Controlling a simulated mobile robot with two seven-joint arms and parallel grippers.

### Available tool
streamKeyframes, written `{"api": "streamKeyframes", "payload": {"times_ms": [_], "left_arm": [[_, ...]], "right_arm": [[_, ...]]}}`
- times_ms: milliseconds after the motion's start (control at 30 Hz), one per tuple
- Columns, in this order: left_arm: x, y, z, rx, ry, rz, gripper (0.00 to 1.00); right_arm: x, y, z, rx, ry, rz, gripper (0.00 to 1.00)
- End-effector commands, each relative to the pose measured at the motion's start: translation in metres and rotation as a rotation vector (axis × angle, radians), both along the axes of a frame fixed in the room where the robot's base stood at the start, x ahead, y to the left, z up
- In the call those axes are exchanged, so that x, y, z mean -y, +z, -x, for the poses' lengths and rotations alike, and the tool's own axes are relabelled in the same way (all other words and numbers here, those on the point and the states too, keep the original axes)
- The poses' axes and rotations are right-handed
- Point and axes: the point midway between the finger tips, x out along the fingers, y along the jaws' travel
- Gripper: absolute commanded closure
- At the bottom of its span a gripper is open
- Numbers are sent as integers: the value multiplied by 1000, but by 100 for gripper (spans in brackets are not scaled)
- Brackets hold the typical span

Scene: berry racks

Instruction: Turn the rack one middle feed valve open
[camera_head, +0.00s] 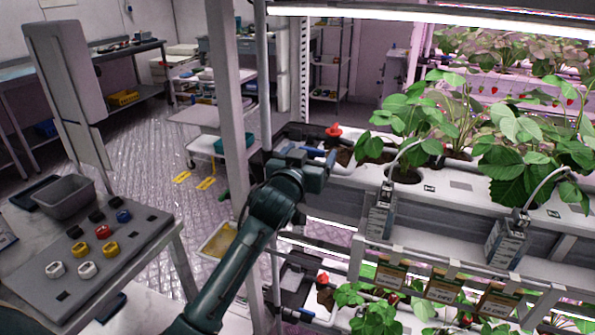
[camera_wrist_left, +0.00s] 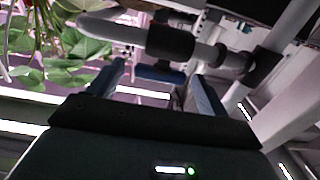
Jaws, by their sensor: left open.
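My left gripper (camera_head: 314,158) is at the left end of the planted rack tier, beside its pipework. In the left wrist view my left gripper (camera_wrist_left: 158,84) has its two fingers apart. A blue valve handle (camera_wrist_left: 160,73) shows between and just beyond the fingertips, below a grey pipe (camera_wrist_left: 125,32) with black fittings. I cannot tell whether the fingers touch it. In the head view the gripper partly hides this valve. A red knob (camera_head: 333,131) stands on the tier just behind the gripper. My right gripper is not in view.
Strawberry plants (camera_head: 410,115) fill the white trough (camera_head: 450,185) to the right. A white upright post (camera_head: 232,120) stands left of the gripper. A button panel (camera_head: 85,250) is at lower left.

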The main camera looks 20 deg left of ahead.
Motion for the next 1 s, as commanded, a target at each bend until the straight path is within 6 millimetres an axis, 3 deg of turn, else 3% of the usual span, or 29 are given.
{"api": "streamKeyframes", "payload": {"times_ms": [300,500,700,1000], "left_arm": [[-1,-1,68,1,-1,0,22],[-2,-1,100,1,-1,0,22],[-2,0,114,1,0,-2,22],[-2,0,114,1,0,-1,22]], "right_arm": [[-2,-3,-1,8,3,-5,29],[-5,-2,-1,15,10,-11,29],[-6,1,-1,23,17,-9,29],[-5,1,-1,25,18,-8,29]]}}
